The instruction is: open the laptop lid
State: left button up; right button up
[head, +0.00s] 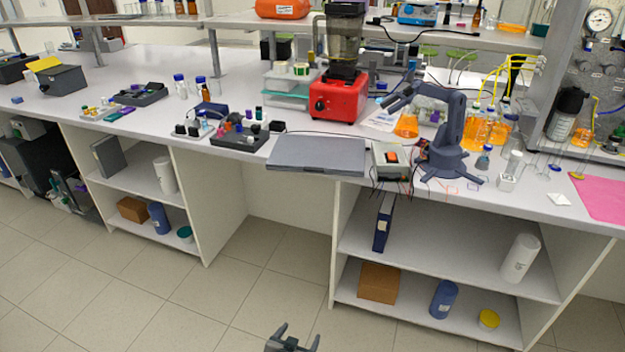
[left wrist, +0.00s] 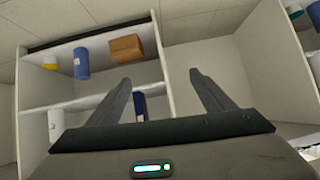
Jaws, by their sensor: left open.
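The laptop (head: 317,154) is a flat grey slab lying closed near the front edge of the bench in the head view. My left gripper (head: 293,338) is at the bottom of the head view, low over the floor and well in front of and below the laptop. In the left wrist view the fingers of my left gripper (left wrist: 163,92) are spread apart with nothing between them. The laptop does not show in the left wrist view. My right gripper is not in view.
A power box (head: 391,160) and a dark blue small robot arm (head: 448,145) stand right of the laptop. A red blender (head: 338,98) is behind it and a vial rack (head: 240,137) is to its left. Below the bench (head: 480,199) are shelves, with an open gap under the laptop.

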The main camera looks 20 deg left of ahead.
pick_arm(q)
jog(key=w+a+r+n+t+y, duration=0.1)
jog(key=w+r, duration=0.4)
jog(key=r, duration=0.7)
jog(key=w+a+r+t, duration=0.1)
jog(key=w+r+t, duration=0.2)
jog(key=r, duration=0.9)
jog(key=w+a+r+n+t+y+b, duration=0.1)
jog(key=w+r+t, duration=0.2)
jog(key=w+r, duration=0.6)
notch_tip(320, 180, up, 3)
jog(key=shift+w+a+f+n+y, duration=0.1)
jog(key=shift+w+a+n+y, duration=0.05)
jog(key=shift+a+n+y, duration=0.15)
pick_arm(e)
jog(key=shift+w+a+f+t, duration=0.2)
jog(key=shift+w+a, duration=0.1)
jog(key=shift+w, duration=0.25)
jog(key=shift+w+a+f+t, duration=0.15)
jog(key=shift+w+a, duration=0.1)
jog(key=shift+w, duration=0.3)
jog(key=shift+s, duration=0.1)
pick_arm(q)
jog(key=shift+w, duration=0.15)
